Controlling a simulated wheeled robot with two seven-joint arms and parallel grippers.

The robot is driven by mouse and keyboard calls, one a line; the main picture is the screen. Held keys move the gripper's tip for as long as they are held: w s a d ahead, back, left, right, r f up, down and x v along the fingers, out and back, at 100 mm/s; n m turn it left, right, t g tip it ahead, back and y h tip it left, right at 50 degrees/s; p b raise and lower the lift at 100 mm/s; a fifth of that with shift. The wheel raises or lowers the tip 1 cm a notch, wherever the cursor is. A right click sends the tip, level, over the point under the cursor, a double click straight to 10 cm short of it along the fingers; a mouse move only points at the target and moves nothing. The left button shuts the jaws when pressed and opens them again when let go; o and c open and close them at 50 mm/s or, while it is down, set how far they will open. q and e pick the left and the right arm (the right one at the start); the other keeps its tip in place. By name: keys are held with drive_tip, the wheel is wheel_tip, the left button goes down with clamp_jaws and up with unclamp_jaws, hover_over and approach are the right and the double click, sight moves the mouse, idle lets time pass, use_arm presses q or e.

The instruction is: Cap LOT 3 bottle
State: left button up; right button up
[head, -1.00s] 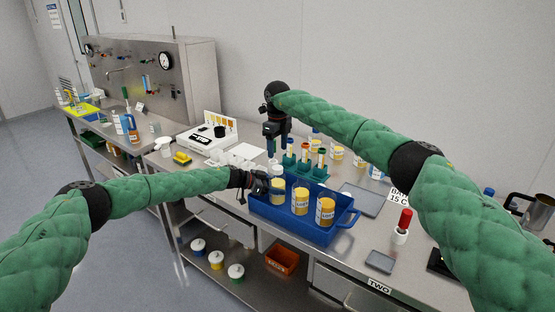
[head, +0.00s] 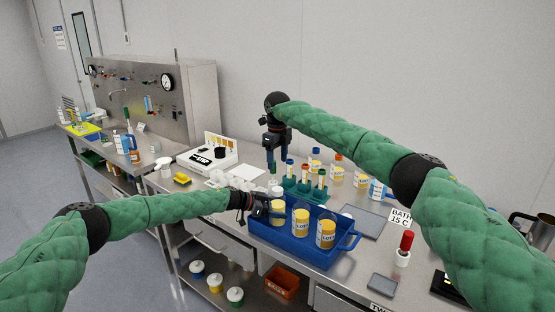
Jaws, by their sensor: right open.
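A blue tray (head: 300,247) on the bench holds three yellow-filled bottles with white labels: a left one (head: 278,214), a middle one (head: 300,224) and a right one (head: 325,233). The lot numbers are too small to read surely. My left gripper (head: 273,209) is at the left bottle, over the tray's left end. I cannot tell whether its fingers are closed on the bottle. My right gripper (head: 272,163) points down behind the tray, left of the tube rack, and is open. A small pale object shows just below its fingertips; I cannot tell what it is.
A green rack (head: 303,190) with several colour-capped tubes stands behind the tray. More yellow bottles (head: 337,173) stand behind it. White round pieces (head: 237,180) lie left of the rack. A grey plate (head: 364,222) and a red-topped item (head: 404,246) are to the right.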

use_arm(q)
drive_tip(key=shift+s+a+r, duration=0.1)
drive_tip(key=shift+a, duration=0.4)
drive_tip(key=b+v, duration=0.2)
drive_tip(key=v, duration=0.3)
drive_tip(key=shift+a, duration=0.15)
drive_tip(key=shift+s+a+r+b, duration=0.25)
drive_tip(key=shift+a+r+b, duration=0.15)
drive_tip(key=shift+a, duration=0.15)
